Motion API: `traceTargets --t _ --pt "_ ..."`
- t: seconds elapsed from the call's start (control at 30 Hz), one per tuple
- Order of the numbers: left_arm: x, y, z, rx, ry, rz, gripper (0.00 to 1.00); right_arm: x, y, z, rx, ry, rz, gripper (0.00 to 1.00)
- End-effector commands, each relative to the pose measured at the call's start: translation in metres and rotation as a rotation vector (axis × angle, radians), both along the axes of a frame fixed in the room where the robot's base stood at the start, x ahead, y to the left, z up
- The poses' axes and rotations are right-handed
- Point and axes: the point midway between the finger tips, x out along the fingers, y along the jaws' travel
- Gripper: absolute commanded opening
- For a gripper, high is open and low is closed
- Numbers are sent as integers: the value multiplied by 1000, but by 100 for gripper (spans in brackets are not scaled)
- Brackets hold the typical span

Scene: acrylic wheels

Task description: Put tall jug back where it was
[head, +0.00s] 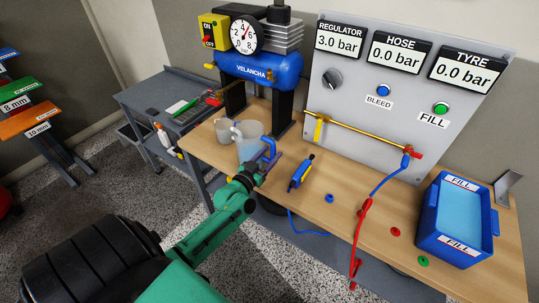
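The tall jug (249,138) is a clear, bluish vessel with a blue handle (269,149). It is upright at the front left part of the wooden bench. My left gripper (259,168) is at the handle side of the jug, close to the handle. Its fingers are small and partly merged with the handle in this view, so I cannot tell whether they are closed on it. I cannot tell whether the jug's base touches the bench. A shorter greyish jug (224,131) stands just behind it to the left. My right gripper is not in view.
A red and blue hose (365,205) hangs over the front edge. The blue compressor (262,67) and gauge panel (360,95) stand behind.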

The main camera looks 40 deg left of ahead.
Motion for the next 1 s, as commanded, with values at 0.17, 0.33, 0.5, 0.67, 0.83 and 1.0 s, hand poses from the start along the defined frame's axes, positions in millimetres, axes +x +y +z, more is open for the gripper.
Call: traceTargets --t 0.17,0.33,0.5,0.67,0.83,1.0 --pt "-4 0 0 0 0 0 53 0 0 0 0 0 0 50" --pt "-33 -1 -1 0 3 0 53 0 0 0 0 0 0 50" --pt "-81 -2 -3 0 5 -1 53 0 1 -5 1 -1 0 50" --pt "-112 -3 -2 0 3 0 53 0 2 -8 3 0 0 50" --pt "-121 -3 0 0 0 0 53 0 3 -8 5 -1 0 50" --pt "-121 -2 -6 1 12 1 53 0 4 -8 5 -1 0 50"
